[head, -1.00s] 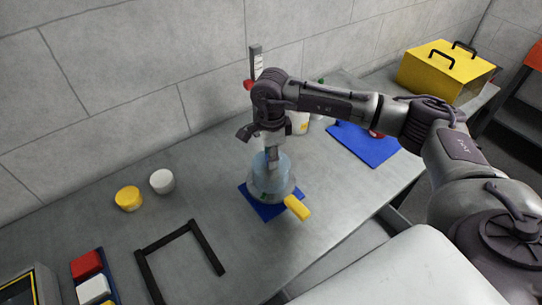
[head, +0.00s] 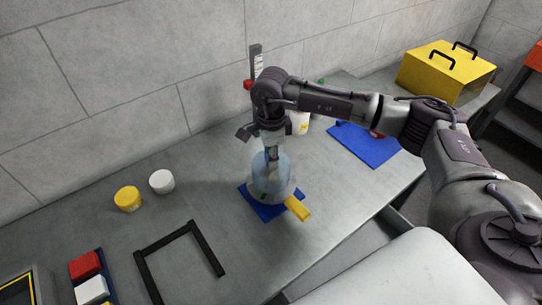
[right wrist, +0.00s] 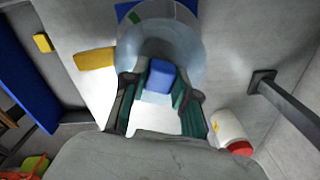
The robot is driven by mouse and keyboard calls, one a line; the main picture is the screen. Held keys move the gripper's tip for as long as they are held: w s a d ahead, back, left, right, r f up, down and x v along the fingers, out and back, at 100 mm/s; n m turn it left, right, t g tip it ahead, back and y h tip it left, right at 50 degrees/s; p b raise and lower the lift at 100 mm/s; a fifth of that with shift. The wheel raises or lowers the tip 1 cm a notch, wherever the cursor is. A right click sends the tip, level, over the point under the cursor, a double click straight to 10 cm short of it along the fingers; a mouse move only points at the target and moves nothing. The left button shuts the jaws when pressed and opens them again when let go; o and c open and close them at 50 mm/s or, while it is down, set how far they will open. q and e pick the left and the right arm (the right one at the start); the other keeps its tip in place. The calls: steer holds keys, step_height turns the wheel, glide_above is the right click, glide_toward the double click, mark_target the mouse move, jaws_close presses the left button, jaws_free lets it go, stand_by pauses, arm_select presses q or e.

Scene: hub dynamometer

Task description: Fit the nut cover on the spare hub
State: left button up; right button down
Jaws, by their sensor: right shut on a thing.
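My right gripper (head: 270,155) points down over a clear pale-blue dome-shaped cover (head: 262,182), which I take for the nut cover. In the right wrist view my right gripper (right wrist: 158,85) is shut on a solid blue block-like grip (right wrist: 160,76) above the round clear cover (right wrist: 188,45). The cover stands over a blue mat (head: 262,211). What lies under it, likely the spare hub, is hard to make out, and I cannot tell whether the cover is seated. My left gripper is not in view.
A yellow block-like handle (head: 298,208) sticks out beside the cover. A white jar (head: 300,124) is behind my right gripper. A white cup (head: 162,181), a yellow cup (head: 128,199) and a black frame (head: 208,250) stand left. A second blue mat (head: 362,144) lies right.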

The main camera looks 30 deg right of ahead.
steer(key=shift+f+b, duration=0.55)
steer(key=shift+f, duration=0.05)
steer(key=c, duration=1.2)
jaws_free()
steer(key=shift+r, duration=0.1)
step_height(320, 180, up, 11)
steer(key=p, duration=0.5)
steer(key=shift+p, duration=0.35)
